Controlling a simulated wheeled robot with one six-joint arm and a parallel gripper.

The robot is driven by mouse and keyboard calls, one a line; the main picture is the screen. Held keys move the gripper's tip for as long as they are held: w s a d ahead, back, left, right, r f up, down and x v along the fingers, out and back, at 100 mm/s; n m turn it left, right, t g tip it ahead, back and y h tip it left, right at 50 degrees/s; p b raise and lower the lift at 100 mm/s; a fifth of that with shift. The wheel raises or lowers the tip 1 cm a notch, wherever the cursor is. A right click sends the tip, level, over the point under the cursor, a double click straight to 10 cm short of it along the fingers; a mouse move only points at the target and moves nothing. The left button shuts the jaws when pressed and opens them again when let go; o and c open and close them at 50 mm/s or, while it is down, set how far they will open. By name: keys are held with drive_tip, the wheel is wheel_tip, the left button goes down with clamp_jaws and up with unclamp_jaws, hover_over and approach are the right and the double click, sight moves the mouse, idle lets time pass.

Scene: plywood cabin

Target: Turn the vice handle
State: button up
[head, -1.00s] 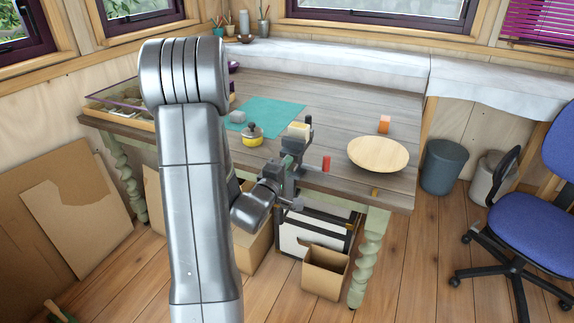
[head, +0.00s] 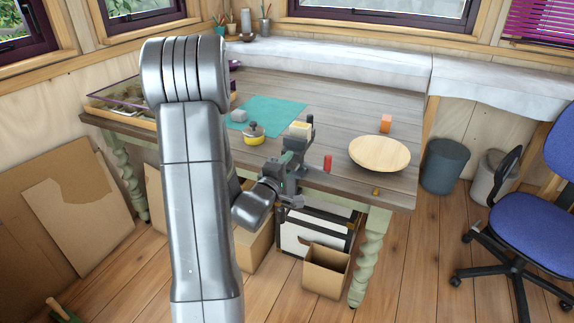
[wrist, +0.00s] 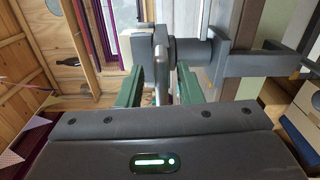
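The vice (head: 310,122) stands at the front edge of the wooden workbench, with a pale yellow block (head: 299,130) at its top. My gripper (head: 287,172) is at the near side of the vice, below the block; its fingers are small and partly hidden in the head view. In the wrist view, the two green fingers of my gripper (wrist: 160,78) stand apart on either side of a narrow grey part (wrist: 160,62), which seems to be the vice handle. A gap shows beside the left finger. Whether the right finger touches the grey part is unclear.
A cardboard box (head: 325,272) stands on the floor below.

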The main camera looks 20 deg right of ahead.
drive_tip(key=shift+s+a, duration=0.1)
drive_tip(key=v, duration=1.3)
drive_tip(key=shift+a+b, duration=0.25)
drive_tip(key=shift+b, duration=0.15)
drive_tip(key=shift+s, duration=0.1)
drive_tip(key=x, duration=1.4)
drive_tip(key=shift+s+f+p, duration=0.1)
drive_tip(key=shift+s+p, duration=0.1)
drive_tip(key=shift+p, duration=0.2)
